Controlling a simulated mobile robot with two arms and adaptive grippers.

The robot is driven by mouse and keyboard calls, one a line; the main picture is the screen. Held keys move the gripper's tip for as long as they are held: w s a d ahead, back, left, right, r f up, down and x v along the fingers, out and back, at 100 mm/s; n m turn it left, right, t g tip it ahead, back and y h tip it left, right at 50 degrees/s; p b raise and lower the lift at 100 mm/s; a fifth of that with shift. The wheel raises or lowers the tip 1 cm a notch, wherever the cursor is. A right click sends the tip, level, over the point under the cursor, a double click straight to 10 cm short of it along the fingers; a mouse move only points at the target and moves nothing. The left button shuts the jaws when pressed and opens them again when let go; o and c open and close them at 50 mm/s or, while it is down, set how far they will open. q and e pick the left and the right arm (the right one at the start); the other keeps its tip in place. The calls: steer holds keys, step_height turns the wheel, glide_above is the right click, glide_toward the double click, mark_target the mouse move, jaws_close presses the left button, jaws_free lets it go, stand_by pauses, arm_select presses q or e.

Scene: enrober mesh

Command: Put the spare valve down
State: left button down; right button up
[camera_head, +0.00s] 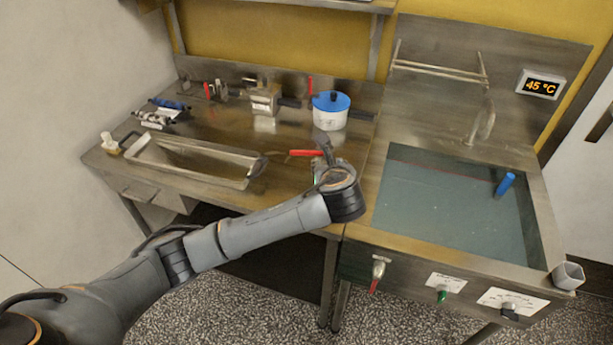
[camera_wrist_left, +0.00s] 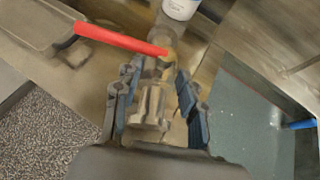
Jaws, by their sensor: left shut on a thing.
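The spare valve is a metal body with a red lever handle (camera_head: 306,153) and shows above the right part of the steel counter (camera_head: 285,185). In the left wrist view its metal body (camera_wrist_left: 150,105) sits between the two fingers, and its red handle (camera_wrist_left: 120,38) sticks out to the left. My left gripper (camera_head: 324,165) is shut on the valve. The fingers show clearly in the left wrist view (camera_wrist_left: 158,98). The wrist partly hides the valve in the head view. I cannot tell whether the valve touches the counter. My right gripper is not in view.
A white pot with a blue lid (camera_head: 331,110) stands behind the valve. A long metal trough (camera_head: 190,178) lies to the left. A metal box-like fitting (camera_head: 264,98) stands at the back. The water-filled sink (camera_head: 450,205) is to the right, with a blue cylinder (camera_head: 505,183).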

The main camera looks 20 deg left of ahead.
arm_select(q)
steer(key=w+a+f, duration=0.1)
steer(key=a+f, duration=0.1)
steer(key=f, duration=0.1)
steer(key=w+a+f+p, duration=0.1)
steer(key=w+a+f, duration=0.1)
steer(key=f, duration=0.1)
steer(key=w+a+f+p, duration=0.1)
steer(key=a+f, duration=0.1)
steer(key=f, duration=0.1)
steer(key=shift+w+a, duration=0.15)
steer(key=shift+a, duration=0.2)
steer(key=shift+f, duration=0.6)
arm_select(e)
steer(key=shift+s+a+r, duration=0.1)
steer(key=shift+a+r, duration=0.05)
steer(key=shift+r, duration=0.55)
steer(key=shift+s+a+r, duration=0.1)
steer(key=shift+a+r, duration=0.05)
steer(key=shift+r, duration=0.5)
arm_select(q)
steer(key=c, duration=0.8)
jaws_free()
steer(key=shift+f, duration=0.1)
steer(key=shift+o, duration=0.2)
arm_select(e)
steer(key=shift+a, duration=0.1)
